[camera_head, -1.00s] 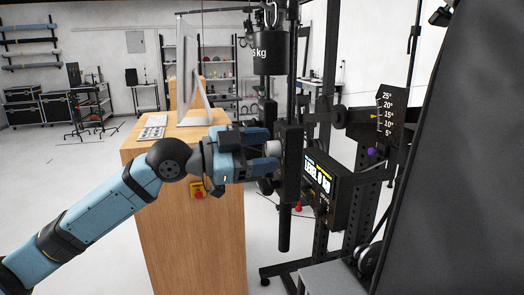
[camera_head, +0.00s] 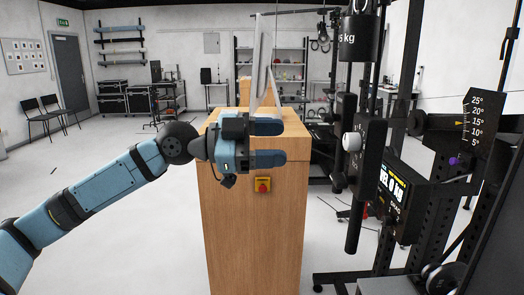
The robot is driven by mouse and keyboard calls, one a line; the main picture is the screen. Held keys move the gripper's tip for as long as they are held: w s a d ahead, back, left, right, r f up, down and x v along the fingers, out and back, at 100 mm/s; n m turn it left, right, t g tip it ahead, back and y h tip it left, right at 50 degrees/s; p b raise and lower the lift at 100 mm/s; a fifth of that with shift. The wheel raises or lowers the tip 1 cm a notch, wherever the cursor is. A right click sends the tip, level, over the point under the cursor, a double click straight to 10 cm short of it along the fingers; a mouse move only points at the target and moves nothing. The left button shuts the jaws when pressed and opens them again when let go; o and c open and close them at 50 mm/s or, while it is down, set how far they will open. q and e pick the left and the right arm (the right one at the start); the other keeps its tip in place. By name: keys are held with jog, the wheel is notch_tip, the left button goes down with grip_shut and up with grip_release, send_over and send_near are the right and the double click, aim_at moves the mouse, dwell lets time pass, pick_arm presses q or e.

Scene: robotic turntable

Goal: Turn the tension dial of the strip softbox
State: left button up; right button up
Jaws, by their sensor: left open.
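A pale round knob (camera_head: 352,141), which looks like the dial, sits on the side of a tall narrow black housing (camera_head: 366,185) right of centre. I cannot tell for sure that this housing is the strip softbox. My left gripper (camera_head: 283,142) points right, with its two blue fingers apart, one above the other, and nothing between them. It is at about the knob's height in the picture, to the left of it, with a clear gap between. Markings on the knob are too small to tell. My right gripper is not in view.
Right are a display box (camera_head: 393,195), an angle scale (camera_head: 477,120) and a black weight (camera_head: 358,38). Floor at left is clear.

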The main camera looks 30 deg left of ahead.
pick_arm(q)
jog(key=shift+v, duration=0.95)
